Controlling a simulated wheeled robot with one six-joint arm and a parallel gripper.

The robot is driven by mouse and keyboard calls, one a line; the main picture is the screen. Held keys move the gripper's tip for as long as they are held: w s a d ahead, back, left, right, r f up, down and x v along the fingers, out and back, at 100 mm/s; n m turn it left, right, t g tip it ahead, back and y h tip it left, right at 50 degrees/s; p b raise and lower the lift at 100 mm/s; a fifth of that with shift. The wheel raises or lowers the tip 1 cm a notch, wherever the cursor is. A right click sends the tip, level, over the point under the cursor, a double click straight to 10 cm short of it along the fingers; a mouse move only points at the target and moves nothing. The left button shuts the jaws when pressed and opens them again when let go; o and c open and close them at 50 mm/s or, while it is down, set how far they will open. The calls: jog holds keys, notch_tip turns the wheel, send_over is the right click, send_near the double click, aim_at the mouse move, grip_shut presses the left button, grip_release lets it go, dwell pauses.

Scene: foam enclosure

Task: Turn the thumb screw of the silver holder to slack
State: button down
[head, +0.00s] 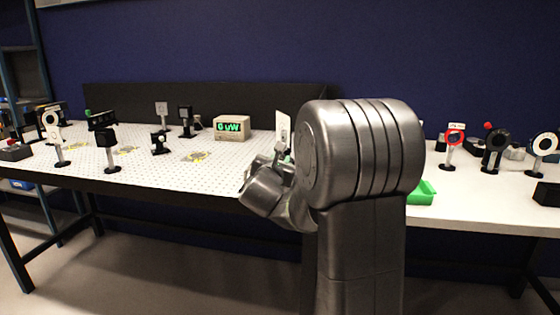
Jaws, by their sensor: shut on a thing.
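A pale silver upright plate (283,124), which looks to be the silver holder, stands at the right end of the perforated board, just behind my gripper. My arm hides its lower part and post. My gripper (282,155) is at the lower part of this holder, partly covered by my own wrist and arm. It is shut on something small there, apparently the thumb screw. The thumb screw itself is too small and hidden to see, so its turn cannot be told.
The perforated white board (225,170) carries several posts and mounts at left and back. A beige box with a green display (231,128) stands behind.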

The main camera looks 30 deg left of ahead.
jog(key=shift+n, duration=0.3)
jog(key=n, duration=0.4)
jog(key=shift+r+n+p, duration=0.1)
jog(key=shift+n+p, duration=0.25)
jog(key=shift+n, duration=0.05)
jog(key=n+p, duration=0.2)
jog(key=n, duration=0.3)
jog(key=n+p, duration=0.3)
jog(key=n, duration=0.2)
jog(key=shift+n, duration=0.4)
jog(key=shift+n+p, duration=1.3)
jog(key=shift+n, duration=0.9)
jog(key=c, duration=1.2)
grip_release()
